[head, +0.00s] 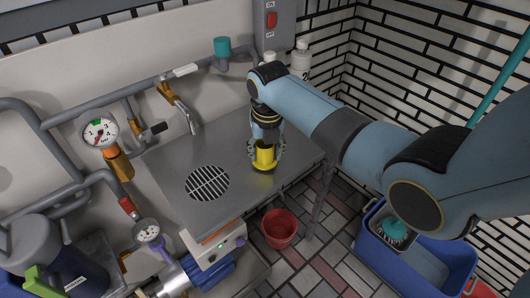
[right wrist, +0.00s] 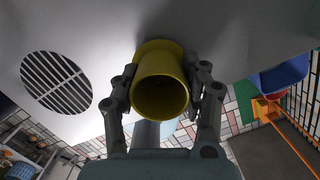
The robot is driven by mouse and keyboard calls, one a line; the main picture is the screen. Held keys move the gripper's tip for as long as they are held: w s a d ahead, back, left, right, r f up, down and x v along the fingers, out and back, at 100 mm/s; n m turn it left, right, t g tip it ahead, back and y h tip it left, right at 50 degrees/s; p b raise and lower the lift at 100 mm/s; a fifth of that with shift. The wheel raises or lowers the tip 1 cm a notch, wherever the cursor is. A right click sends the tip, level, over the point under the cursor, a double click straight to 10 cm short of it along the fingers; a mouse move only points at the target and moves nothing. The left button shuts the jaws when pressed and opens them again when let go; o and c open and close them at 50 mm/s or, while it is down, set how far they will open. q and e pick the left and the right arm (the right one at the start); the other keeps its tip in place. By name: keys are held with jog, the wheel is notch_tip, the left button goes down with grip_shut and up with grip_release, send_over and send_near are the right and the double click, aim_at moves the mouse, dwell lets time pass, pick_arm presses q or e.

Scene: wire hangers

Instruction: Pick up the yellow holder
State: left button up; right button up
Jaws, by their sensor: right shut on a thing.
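The yellow holder (head: 264,157) is a round, hollow cup shape with a wider base rim, near the right end of the grey metal counter (head: 225,200). In the right wrist view the yellow holder (right wrist: 160,85) shows its open mouth toward the camera. My right gripper (head: 265,150) comes down over it from above. In the right wrist view the fingers of my right gripper (right wrist: 165,88) press on both sides of the holder. I cannot tell whether its base still touches the counter. My left gripper is in neither view.
A round drain grille (head: 208,184) lies left of the holder. A tap (head: 182,112) and pipes run along the wall behind. A red bucket (head: 279,229) stands on the floor below, and a blue mop bucket (head: 425,262) at the lower right. The counter around the holder is clear.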

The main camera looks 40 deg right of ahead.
notch_tip(320, 180, up, 3)
jog(key=shift+r, duration=0.15)
jog(key=s+d+r+p, duration=0.2)
jog(key=s+d+r, duration=0.2)
jog(key=s+r, duration=0.45)
jog(key=w+a+f+m, duration=0.1)
jog(key=w+f, duration=0.2)
jog(key=w+a+f+m+b, duration=0.1)
jog(key=w+f, duration=0.1)
jog(key=w, duration=0.1)
jog(key=w+a+f+m, duration=0.1)
jog(key=w+f, duration=0.2)
jog(key=shift+w+a+f+m, duration=0.3)
jog(key=shift+a+m, duration=0.05)
jog(key=shift+m, duration=0.05)
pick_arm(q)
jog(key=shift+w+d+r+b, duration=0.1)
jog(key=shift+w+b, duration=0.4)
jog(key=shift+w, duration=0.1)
pick_arm(e)
jog(key=shift+h, duration=0.3)
jog(key=shift+f, duration=2)
jog(key=shift+f, duration=0.1)
jog(key=o, duration=0.9)
jog(key=shift+o, duration=0.2)
